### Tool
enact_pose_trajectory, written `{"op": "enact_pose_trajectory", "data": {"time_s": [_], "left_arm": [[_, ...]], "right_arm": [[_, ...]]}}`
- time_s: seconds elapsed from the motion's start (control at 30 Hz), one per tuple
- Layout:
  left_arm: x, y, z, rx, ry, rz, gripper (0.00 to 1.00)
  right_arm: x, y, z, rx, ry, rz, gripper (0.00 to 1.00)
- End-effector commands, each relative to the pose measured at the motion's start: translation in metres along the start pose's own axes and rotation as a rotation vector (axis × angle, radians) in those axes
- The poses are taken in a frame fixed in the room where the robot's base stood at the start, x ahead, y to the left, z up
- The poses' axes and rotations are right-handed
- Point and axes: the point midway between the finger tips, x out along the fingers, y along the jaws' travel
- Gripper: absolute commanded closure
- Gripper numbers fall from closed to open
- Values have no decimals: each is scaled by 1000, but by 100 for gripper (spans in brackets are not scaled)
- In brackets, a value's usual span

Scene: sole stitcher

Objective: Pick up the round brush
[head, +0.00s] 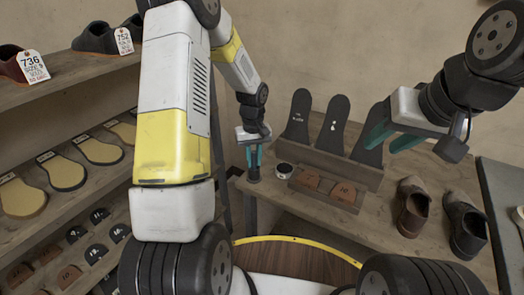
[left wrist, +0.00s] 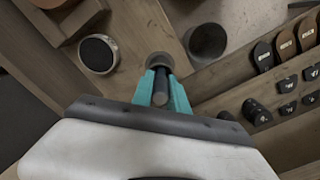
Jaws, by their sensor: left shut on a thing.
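The round brush (left wrist: 160,62) shows in the left wrist view as a dark round end with an upright handle (left wrist: 160,88) between the teal fingers. My left gripper (head: 253,158) is shut on that handle at the left end of the workbench. In the head view only a small dark part of the brush (head: 254,178) shows below the fingertips. I cannot tell whether it touches the bench top. My right gripper (head: 392,138) is open and empty, above the bench at the right.
A round tin (head: 283,170) stands close right of the brush. A wooden rack (head: 325,161) holds dark soles, with brown heel pieces (head: 343,192) in front. Shelves (head: 84,148) with soles and heels fill the left.

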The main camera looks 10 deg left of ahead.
Motion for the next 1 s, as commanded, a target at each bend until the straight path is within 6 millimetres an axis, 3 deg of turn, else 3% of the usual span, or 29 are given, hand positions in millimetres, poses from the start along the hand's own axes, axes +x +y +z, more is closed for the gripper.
{"op": "enact_pose_trajectory", "data": {"time_s": [0.23,0.63,1.0], "left_arm": [[-15,0,-1,0,3,1,100],[-88,1,-1,1,4,1,100],[-100,0,0,0,0,0,100]], "right_arm": [[0,0,0,0,0,0,64],[0,0,0,0,0,0,64],[0,0,0,0,0,0,64]]}}
